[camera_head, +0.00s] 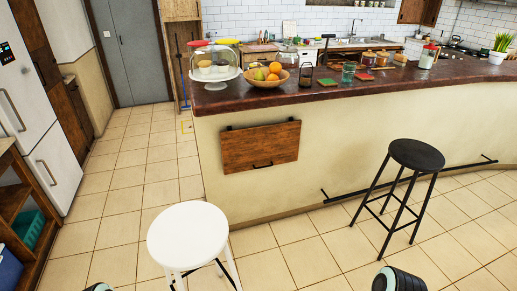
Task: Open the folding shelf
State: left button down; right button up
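The folding shelf (260,147) is a brown wooden panel on the cream side of the counter. It hangs flat against the wall, folded down. A dark handle is near its lower edge, and small dark brackets are at its top edge. Only small rounded parts of my arms show at the bottom edge of the head view, one at left and one at right. Both are well apart from the shelf. No gripper fingers are visible.
A white stool (188,235) stands in front and left of the shelf. A black stool (415,155) stands to the right, near a dark foot rail (340,196). The dark countertop (225,97) above holds a fruit bowl (267,82) and a cake dome (214,70). Tiled floor is clear at left.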

aim_at(257, 147)
jog(key=i+l+u, duration=0.1)
jog(key=i+l, duration=0.4)
jog(key=i+l+u, duration=0.1)
jog(key=i+l, duration=0.45)
jog(key=i+l+u, duration=0.15)
jog(key=i+l, duration=0.35)
jog(key=i+l+u, duration=0.1)
jog(key=i+l, duration=0.35)
jog(key=l, duration=0.25)
jog(key=i+l, duration=0.1)
jog(key=i, duration=0.25)
jog(key=i+l, duration=0.1)
jog(key=i, duration=0.25)
jog(key=u, duration=0.05)
